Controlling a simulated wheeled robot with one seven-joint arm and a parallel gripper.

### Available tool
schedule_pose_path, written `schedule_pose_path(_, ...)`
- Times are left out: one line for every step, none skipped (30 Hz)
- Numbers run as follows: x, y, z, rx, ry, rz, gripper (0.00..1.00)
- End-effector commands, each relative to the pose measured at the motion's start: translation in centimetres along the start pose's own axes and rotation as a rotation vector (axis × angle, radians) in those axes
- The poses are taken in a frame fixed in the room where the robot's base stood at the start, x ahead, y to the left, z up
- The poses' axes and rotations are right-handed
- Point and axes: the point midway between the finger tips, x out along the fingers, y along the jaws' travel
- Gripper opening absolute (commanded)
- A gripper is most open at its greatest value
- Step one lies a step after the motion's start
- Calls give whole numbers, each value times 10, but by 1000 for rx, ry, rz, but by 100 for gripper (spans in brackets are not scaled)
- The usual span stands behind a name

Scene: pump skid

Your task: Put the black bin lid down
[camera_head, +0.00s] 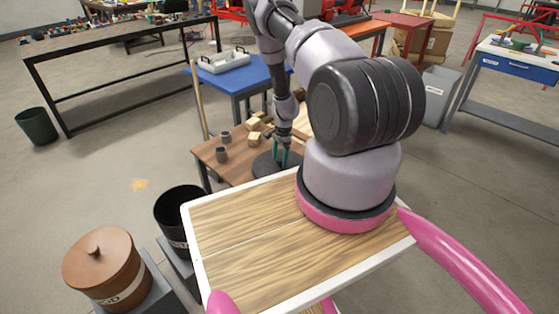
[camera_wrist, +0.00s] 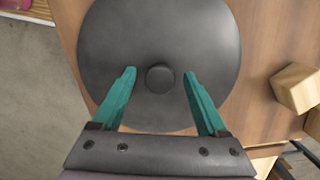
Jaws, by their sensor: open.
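The black bin lid (camera_wrist: 195,35) is a dark round disc with a small round knob (camera_wrist: 160,78) at its middle. It lies flat on the brown wooden table (camera_head: 208,152). In the head view the lid (camera_head: 265,166) is partly hidden by my arm and base top. My gripper (camera_wrist: 159,72) is open above the lid, with its teal fingers apart on either side of the knob and not touching it. It also shows in the head view (camera_head: 281,158), pointing down.
Wooden blocks (camera_head: 254,125) and grey cups (camera_head: 221,154) share the table with the lid. A brown lidded bin (camera_head: 103,268) stands left of the black bin. A blue table (camera_head: 250,82) with a white tray (camera_head: 224,62) is behind.

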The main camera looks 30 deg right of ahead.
Motion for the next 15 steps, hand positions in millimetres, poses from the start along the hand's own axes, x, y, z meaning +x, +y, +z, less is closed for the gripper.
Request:
schedule_pose_path(-10,-2,0,-1,2,-3,76)
schedule_pose_path(-16,-1,0,-1,2,-2,76)
schedule_pose_path(-25,-2,0,0,2,-4,76)
schedule_pose_path(-31,-2,-1,0,3,-4,76)
schedule_pose_path(-38,-2,-1,0,3,-4,76)
schedule_pose_path(-47,-1,0,0,2,-3,76)
schedule_pose_path(-54,-2,0,0,2,-4,76)
schedule_pose_path(-60,-1,0,-1,2,-3,76)
schedule_pose_path(-69,-2,0,-2,2,-3,76)
schedule_pose_path(-74,-2,0,-1,2,-4,76)
schedule_pose_path(-80,-1,0,-1,1,-3,76)
schedule_pose_path(-87,-1,0,-1,2,-2,76)
schedule_pose_path(-91,-1,0,-1,2,-2,76)
schedule_pose_path(-95,-1,0,0,2,-2,76)
schedule_pose_path(-100,-1,0,-1,1,-2,76)
